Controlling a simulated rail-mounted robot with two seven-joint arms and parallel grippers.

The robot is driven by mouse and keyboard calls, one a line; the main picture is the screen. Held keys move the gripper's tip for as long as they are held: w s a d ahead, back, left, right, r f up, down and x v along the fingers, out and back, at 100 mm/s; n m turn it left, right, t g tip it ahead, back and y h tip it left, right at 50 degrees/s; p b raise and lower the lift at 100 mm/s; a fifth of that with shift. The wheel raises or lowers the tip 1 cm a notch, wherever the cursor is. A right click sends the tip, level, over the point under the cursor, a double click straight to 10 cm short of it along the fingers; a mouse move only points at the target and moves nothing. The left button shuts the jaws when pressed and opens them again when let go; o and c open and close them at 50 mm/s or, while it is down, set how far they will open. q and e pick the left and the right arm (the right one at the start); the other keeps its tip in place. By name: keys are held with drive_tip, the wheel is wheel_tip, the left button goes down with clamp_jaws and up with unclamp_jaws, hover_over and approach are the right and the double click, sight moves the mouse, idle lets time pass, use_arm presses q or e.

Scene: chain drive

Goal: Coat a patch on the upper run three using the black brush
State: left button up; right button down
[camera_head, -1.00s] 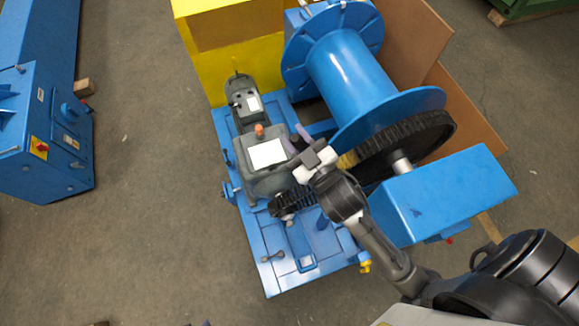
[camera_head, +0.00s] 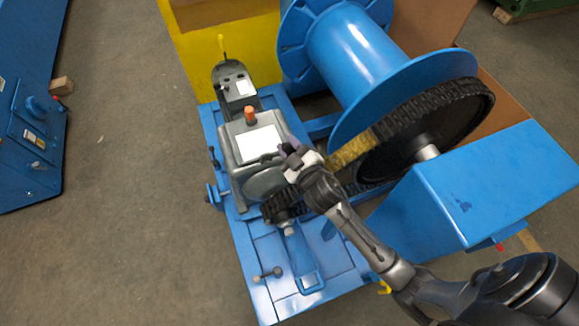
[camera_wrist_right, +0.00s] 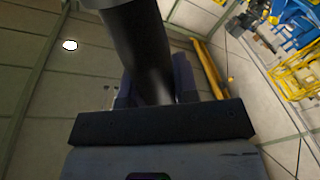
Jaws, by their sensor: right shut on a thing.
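A black chain (camera_head: 438,99) wraps the large black wheel beside the blue drum and runs down toward a small dark sprocket (camera_head: 280,207). A yellowish stretch (camera_head: 351,150) shows on the run between them, just right of my right gripper (camera_head: 291,148). That gripper is over the machine, beside the grey gearbox. In the right wrist view, my right gripper (camera_wrist_right: 155,82) is shut on a thick black cylinder (camera_wrist_right: 138,45), which fits the black brush's handle. Its bristles cannot be made out, nor whether they touch the chain. My left gripper is not in view.
The grey gearbox (camera_head: 240,172) with an orange cap stands left of my gripper. The blue drum (camera_head: 350,52) rises behind, and a blue box (camera_head: 490,190) stands right of my forearm. Yellow casing (camera_head: 195,50) is at the back. Open floor lies to the left.

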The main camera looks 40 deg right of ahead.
use_arm(q)
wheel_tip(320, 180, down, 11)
drive_tip(key=b, duration=0.9)
use_arm(e)
drive_tip(key=d+f, duration=0.5)
drive_tip(key=f, duration=0.7)
drive_tip(key=shift+w+f, duration=0.2)
drive_tip(key=shift+w, duration=0.1)
use_arm(q)
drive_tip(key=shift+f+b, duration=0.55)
drive_tip(key=shift+b, duration=0.15)
use_arm(e)
drive_tip(key=shift+s+d+f, duration=0.2)
drive_tip(key=shift+d+f, duration=0.45)
drive_tip(key=shift+f, duration=0.25)
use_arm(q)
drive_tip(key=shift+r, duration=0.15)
use_arm(e)
drive_tip(key=shift+r, duration=0.15)
